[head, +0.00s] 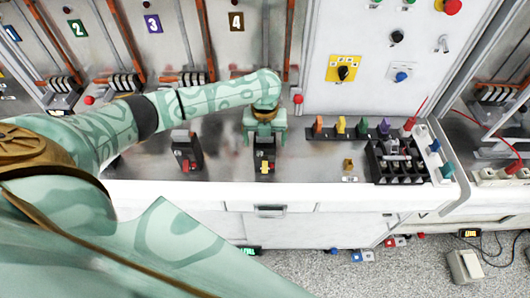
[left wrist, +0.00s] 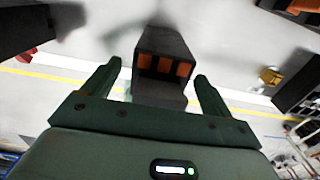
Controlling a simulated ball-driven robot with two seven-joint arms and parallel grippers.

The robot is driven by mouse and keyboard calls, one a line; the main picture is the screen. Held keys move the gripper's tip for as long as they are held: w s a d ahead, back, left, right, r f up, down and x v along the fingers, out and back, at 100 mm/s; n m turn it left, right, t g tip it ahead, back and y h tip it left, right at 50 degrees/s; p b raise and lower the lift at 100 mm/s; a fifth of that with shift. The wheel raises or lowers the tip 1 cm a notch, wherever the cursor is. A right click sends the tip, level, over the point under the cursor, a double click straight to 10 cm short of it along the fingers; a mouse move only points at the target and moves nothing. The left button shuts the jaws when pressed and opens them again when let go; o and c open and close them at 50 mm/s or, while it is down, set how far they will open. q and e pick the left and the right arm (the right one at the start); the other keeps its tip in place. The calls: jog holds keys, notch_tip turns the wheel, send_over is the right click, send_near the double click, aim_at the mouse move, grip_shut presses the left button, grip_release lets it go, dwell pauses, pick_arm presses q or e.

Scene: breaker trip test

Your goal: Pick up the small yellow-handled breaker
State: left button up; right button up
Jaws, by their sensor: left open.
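A small black breaker (head: 265,155) stands on the metal bench, with a small yellow-and-red patch at its front in the head view. My left gripper (head: 265,137) is directly over and behind it, pointing down, and covers its back part. In the left wrist view, the breaker (left wrist: 163,50) shows a dark body with three orange-brown openings. It lies between and beyond the two spread fingers of the left gripper (left wrist: 158,80), with a gap on each side. The fingers are open; no clear contact shows. My right gripper is not in view.
Another black breaker with a red handle (head: 187,150) stands to the left. Colored pegs (head: 340,125) stand behind. Bare bench lies between the two breakers.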

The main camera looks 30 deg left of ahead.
pick_arm(q)
grip_shut()
jog(key=shift+r, duration=0.15)
jog(key=shift+r, duration=0.55)
jog(key=s+d+r+p, duration=0.3)
jog(key=s+d+r, duration=0.1)
jog(key=s+r, duration=0.7)
jog(key=shift+s+d+r, duration=0.15)
jog(key=shift+s+r, duration=0.2)
jog(key=shift+s, duration=0.85)
jog(key=shift+p, duration=0.3)
